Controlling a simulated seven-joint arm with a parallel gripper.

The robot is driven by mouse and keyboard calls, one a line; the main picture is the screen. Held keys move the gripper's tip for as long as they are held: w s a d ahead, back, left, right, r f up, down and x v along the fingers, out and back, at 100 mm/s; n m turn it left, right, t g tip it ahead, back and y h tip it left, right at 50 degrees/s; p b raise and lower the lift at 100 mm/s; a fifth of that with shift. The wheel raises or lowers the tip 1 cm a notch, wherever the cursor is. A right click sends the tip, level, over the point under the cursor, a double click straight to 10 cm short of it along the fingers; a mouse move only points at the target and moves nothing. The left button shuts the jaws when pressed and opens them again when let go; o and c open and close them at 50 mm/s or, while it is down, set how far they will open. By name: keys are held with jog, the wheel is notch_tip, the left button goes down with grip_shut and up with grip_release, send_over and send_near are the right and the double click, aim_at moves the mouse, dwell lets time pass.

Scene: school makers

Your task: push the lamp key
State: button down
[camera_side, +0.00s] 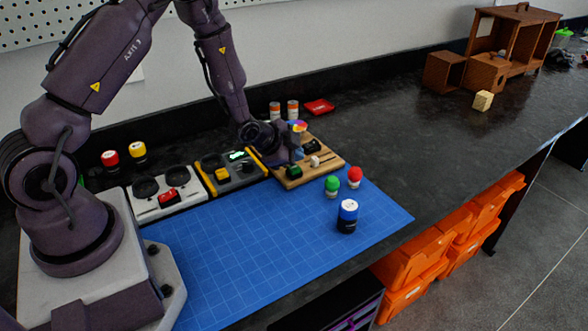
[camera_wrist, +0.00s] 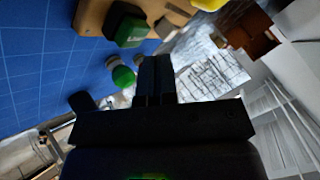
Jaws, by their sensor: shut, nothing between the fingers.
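A wooden board (camera_side: 325,163) lies at the back edge of the blue mat. It carries a green key (camera_side: 293,171), a small white-topped part (camera_side: 315,161) and a dark block (camera_side: 312,146). I cannot tell for certain which part is the lamp key. My gripper (camera_side: 295,158) is shut and empty, over the left part of the board; its height above it is unclear. In the wrist view, my shut fingers (camera_wrist: 155,80) point up the picture. The green key (camera_wrist: 125,25) shows on the board (camera_wrist: 90,14) beyond them to the upper left, apart from the fingertips.
Left of the board stand a grey-and-yellow box (camera_side: 242,181) with a yellow key and a white box (camera_side: 150,209) with a red key. The blue mat (camera_side: 260,255) is otherwise clear.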

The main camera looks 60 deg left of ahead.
aim_at(294, 168)
jog(key=shift+f, duration=0.4)
jog(key=shift+f, duration=0.55)
dwell(0.6)
jog(key=shift+r, duration=1.05)
jog(key=shift+r, duration=0.1)
notch_tip(294, 168, up, 6)
jog(key=shift+f, duration=0.1)
dwell(1.2)
